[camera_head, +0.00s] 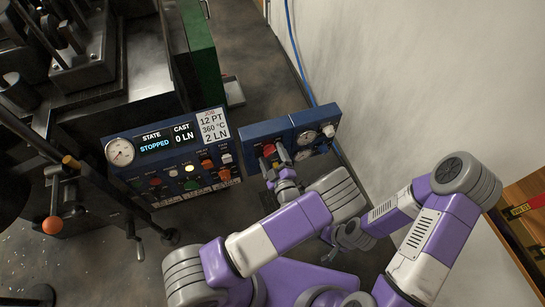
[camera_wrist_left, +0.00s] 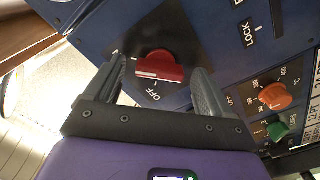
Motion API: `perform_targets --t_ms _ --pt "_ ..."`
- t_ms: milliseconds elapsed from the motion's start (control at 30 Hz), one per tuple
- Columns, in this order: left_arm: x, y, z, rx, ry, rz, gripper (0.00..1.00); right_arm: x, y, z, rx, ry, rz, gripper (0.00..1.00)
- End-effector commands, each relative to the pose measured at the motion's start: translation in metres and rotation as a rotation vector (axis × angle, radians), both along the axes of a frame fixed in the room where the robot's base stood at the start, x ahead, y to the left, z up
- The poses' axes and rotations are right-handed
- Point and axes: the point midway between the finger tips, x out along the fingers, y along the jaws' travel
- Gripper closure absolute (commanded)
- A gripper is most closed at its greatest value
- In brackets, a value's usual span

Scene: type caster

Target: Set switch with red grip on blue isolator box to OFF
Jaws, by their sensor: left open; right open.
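The blue isolator box (camera_head: 292,121) is mounted near the wall in the head view. Its red grip (camera_head: 269,149) sits at the box's left end, close to my left gripper (camera_head: 279,158). In the left wrist view, the red grip (camera_wrist_left: 159,66) lies across the picture, with a pale line along its lower edge. The OFF label (camera_wrist_left: 154,95) shows just below it on the blue face (camera_wrist_left: 190,22). My left gripper (camera_wrist_left: 160,70) is open, with one finger on each side of the red grip; contact is unclear. My right gripper (camera_head: 347,236) is open and empty, away from the box.
The caster's control panel (camera_head: 165,165) stands left of the box, with a gauge, a STOPPED display and several knobs. An orange knob (camera_wrist_left: 275,96) and a green knob (camera_wrist_left: 278,131) show at the right in the wrist view. The pale wall (camera_head: 430,75) bounds the right.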

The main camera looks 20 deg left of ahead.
Motion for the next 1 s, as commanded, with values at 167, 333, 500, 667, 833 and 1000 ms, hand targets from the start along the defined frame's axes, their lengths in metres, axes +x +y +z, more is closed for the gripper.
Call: perform_targets --t_ms 167,333,500,667,833,1000 --pt "-0.0002 -0.0001 0.0001 -0.001 -0.001 0.0 0.25 0.0 0.0 0.0002 0.0 0.0 0.0 0.57" --pt "-0.0002 -0.0002 0.0001 -0.001 0.0 0.001 0.51 0.0 0.0 0.0002 0.0 0.0 0.0 0.57" --pt "-0.0003 -0.0002 0.0001 -0.001 0.0 0.001 0.73 0.0 0.0 0.0002 0.0 0.0 0.0 0.57" --pt "-0.0004 -0.0003 0.0003 -0.009 -0.005 0.001 0.73 0.0 0.0 0.0009 0.0 0.0 0.0 0.57" --pt "-0.0004 -0.0003 0.0008 -0.05 -0.034 0.0 0.73 0.0001 -0.0001 0.0041 0.0 0.0 0.0 0.57" --pt "-0.0005 -0.0004 0.0012 -0.133 -0.09 0.0 0.73 0.0 0.0 0.01 0.0 0.0 0.0 0.57"
